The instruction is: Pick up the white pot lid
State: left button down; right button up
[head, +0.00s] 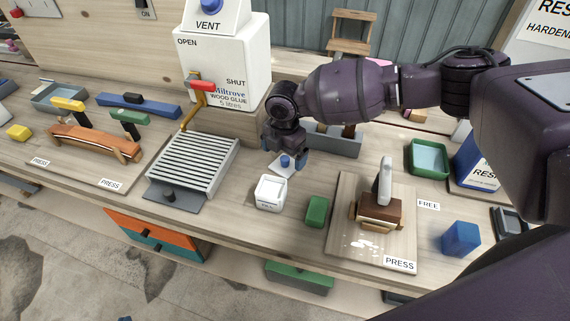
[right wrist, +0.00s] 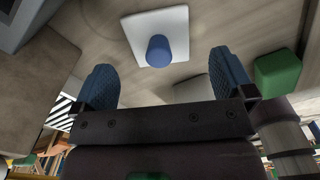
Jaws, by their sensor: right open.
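The white pot lid (head: 279,171) is a flat white square with a blue knob. It lies on the bench behind the small white pot (head: 269,191). In the right wrist view the lid (right wrist: 176,24) is at the top centre with its blue knob (right wrist: 158,50) upright. My right gripper (head: 285,156) is open just above the lid and hides part of it. In the right wrist view the knob is beyond and between the two blue fingertips (right wrist: 164,66), with nothing gripped. The pot (right wrist: 195,89) is partly hidden by my gripper there. My left gripper is not in view.
A green block (head: 317,211) is right of the pot. A wooden press board (head: 345,200) stands farther right, and a ribbed grey rack (head: 194,163) to the left. The white glue tank (head: 225,70) and a grey tray (head: 340,145) are behind. The bench's front edge is near.

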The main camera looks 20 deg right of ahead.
aim_at(284, 159)
jog(key=shift+f, duration=1.75)
jog(key=c, duration=1)
jog(key=shift+c, duration=0.2)
jog(key=shift+r, duration=0.15)
notch_tip(284, 159, up, 18)
jog(key=p, duration=0.1)
jog(key=s+a+f+n, duration=0.5)
jog(key=s+n, duration=0.4)
jog(key=n, duration=0.7)
jog(key=shift+s+a+p, duration=0.3)
jog(key=shift+a+p, duration=0.15)
jog(key=shift+a, duration=0.05)
